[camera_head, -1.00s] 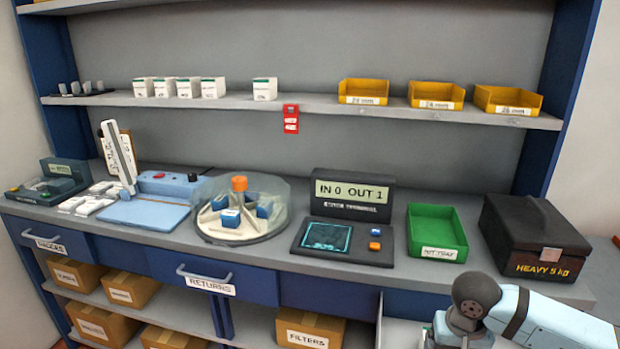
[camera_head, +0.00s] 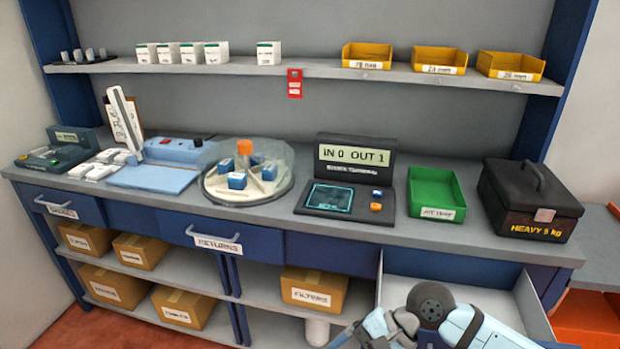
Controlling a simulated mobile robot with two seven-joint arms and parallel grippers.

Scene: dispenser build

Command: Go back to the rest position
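My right arm shows at the bottom right of the head view, in pale blue with a dark grey round joint, in front of an open drawer (camera_head: 535,315). The fingertips of that arm are not visible, so its gripper cannot be judged. My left arm and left gripper are out of the picture. No held object is visible.
The counter (camera_head: 450,240) holds a carousel (camera_head: 262,194) with blue-and-white boxes, a display terminal (camera_head: 355,165), a green tray (camera_head: 435,195) and a black heavy box (camera_head: 530,200). The open drawer sticks out below the counter on the right. Cartons (camera_head: 313,289) stand on the lower shelves.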

